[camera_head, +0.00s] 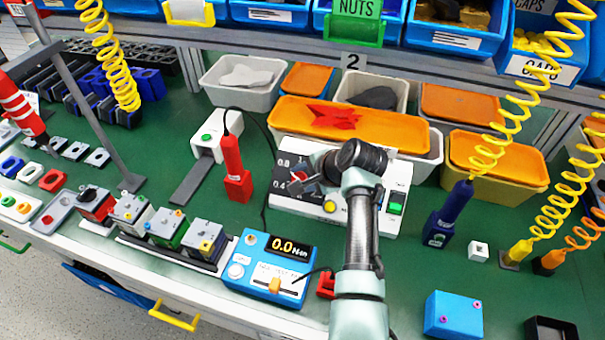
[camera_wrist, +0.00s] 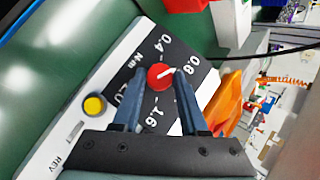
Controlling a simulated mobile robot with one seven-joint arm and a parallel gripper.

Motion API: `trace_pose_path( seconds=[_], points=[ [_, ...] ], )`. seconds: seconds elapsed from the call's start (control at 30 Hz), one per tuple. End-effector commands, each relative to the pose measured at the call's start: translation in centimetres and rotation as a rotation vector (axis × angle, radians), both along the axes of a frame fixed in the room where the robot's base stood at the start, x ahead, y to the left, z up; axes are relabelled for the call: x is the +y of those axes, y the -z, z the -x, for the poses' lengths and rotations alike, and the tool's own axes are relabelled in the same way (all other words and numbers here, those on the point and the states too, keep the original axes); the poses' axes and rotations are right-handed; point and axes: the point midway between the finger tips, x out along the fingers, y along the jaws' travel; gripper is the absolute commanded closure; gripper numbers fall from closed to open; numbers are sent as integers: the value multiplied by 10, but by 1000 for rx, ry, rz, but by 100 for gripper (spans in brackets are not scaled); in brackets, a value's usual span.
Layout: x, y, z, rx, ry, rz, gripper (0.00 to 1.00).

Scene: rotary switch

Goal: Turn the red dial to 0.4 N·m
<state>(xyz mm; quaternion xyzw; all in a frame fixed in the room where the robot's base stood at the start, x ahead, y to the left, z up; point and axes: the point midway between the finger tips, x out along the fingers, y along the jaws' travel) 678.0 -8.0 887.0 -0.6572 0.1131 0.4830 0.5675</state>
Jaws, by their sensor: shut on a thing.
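The red dial (camera_wrist: 160,77) sits on a black scale plate (camera_wrist: 205,76) of a white control box. Its white pointer line points toward the 0.8 mark, to the right of the 0.4 mark (camera_wrist: 158,46) in the wrist view. My gripper (camera_wrist: 159,75) is shut on the dial, one finger on each side. In the head view the white control box (camera_head: 400,178) stands at the middle of the bench. My gripper (camera_head: 305,183) reaches its left part and partly covers the dial and scale. The scale's lower numbers are partly hidden by the fingers.
The box also has a yellow button (camera_head: 329,206) and a green switch (camera_head: 396,203). A red screwdriver (camera_head: 233,165) stands left of it. A blue meter (camera_head: 266,278) reading 0.0 N·m is in front. An orange-lidded bin (camera_head: 400,130) is close behind.

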Motion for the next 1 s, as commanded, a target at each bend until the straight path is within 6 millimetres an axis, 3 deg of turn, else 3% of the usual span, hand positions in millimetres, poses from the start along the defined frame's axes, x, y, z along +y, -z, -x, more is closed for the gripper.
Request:
trace_pose_path(
  seconds=[1.0],
  points=[
    [7,-2,-9,185,-608,583,100]
  ],
)
